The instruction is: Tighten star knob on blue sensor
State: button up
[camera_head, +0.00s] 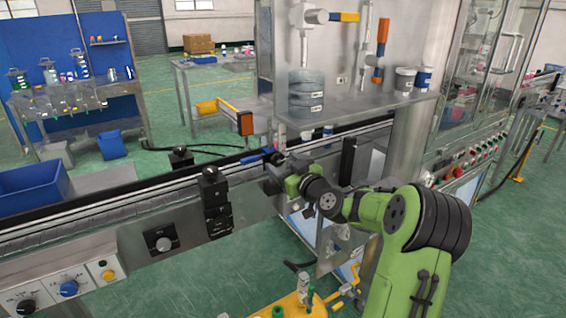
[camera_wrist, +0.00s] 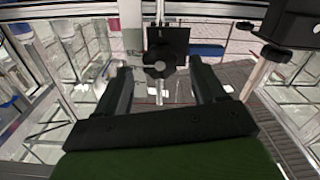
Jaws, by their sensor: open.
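The black star knob (camera_wrist: 160,62) is in the upper middle of the wrist view, in front of a dark plate. My gripper (camera_wrist: 160,72) is open, with one finger on each side of the knob and visible gaps between. I cannot tell how deep the fingers reach around it. A blue part (camera_wrist: 208,50), possibly the blue sensor, shows behind the right finger. In the head view a blue body (camera_head: 256,157) lies by the conveyor rail with a dark knob-like part at its right end. My gripper is just below and right of it, partly hidden by my wrist.
The conveyor rail (camera_head: 110,205) runs along the machine front. A black bracket with knobs (camera_head: 213,200) stands left of my gripper. An orange-ended sensor (camera_head: 245,123) is behind the rail. In the wrist view a black block (camera_wrist: 292,22) sits close at upper right.

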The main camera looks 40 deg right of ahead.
jog(key=shift+w, duration=0.4)
jog(key=shift+c, duration=0.2)
jog(key=c, duration=1)
